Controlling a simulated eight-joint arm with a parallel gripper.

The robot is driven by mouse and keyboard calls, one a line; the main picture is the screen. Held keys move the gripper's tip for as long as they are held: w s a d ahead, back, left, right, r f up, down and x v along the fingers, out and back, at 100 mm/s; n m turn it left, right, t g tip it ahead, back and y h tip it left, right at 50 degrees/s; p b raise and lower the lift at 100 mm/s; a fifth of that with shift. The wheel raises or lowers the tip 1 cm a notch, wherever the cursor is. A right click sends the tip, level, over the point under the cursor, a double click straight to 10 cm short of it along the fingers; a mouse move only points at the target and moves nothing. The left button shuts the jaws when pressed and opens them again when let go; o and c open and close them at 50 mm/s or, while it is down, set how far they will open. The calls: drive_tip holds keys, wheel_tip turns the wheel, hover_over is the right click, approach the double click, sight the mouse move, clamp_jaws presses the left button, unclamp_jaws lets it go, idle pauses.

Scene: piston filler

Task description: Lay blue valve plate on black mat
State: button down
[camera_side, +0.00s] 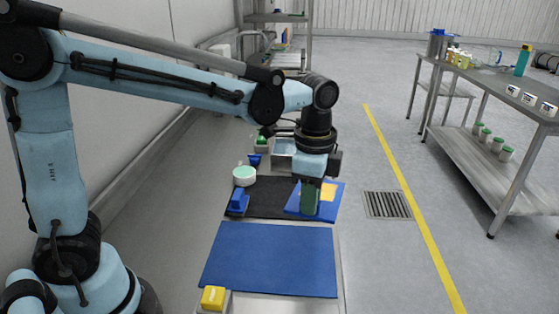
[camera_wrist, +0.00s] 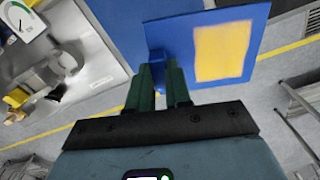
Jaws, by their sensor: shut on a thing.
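The blue valve plate (camera_side: 331,207) is a flat square with a yellow patch on its face. In the side view it overlaps the right part of the black mat (camera_side: 270,187) and extends past its right edge. Whether it touches the mat cannot be told. My gripper (camera_side: 310,211) points down and its green fingers are shut on the plate. In the wrist view, the fingers (camera_wrist: 166,75) close on a small blue tab at the plate's edge, and the plate (camera_wrist: 178,50) extends up and right. The fingers hide part of the plate in the side view.
A blue mat (camera_side: 270,260) lies in front of the black mat. A blue block (camera_side: 238,203) and a white round container (camera_side: 244,176) are at its left. A yellow button box (camera_side: 213,298) stands at the near edge. A steel table (camera_side: 490,90) stands far right.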

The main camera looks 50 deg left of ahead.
drive_tip(key=w+n, duration=0.1)
drive_tip(key=w+a+n, duration=0.1)
drive_tip(key=shift+w+f+n, duration=0.1)
drive_tip(key=shift+f+n, duration=0.05)
drive_tip(key=shift+n, duration=0.25)
drive_tip(key=shift+w+a+f, duration=0.2)
drive_tip(key=shift+a, duration=0.05)
drive_tip(key=w+a+f, duration=0.1)
drive_tip(key=a+f, duration=0.1)
drive_tip(key=a, duration=0.1)
drive_tip(key=w+a+f, duration=0.2)
drive_tip(key=a, duration=0.1)
drive_tip(key=w+a+f, duration=0.2)
drive_tip(key=a, duration=0.1)
drive_tip(key=shift+w+a+f, duration=0.1)
drive_tip(key=shift+a+f, duration=0.25)
drive_tip(key=shift+f, duration=1.95)
drive_tip(key=shift+f, duration=0.15)
drive_tip(key=c, duration=1.1)
unclamp_jaws()
drive_tip(key=shift+o, duration=0.2)
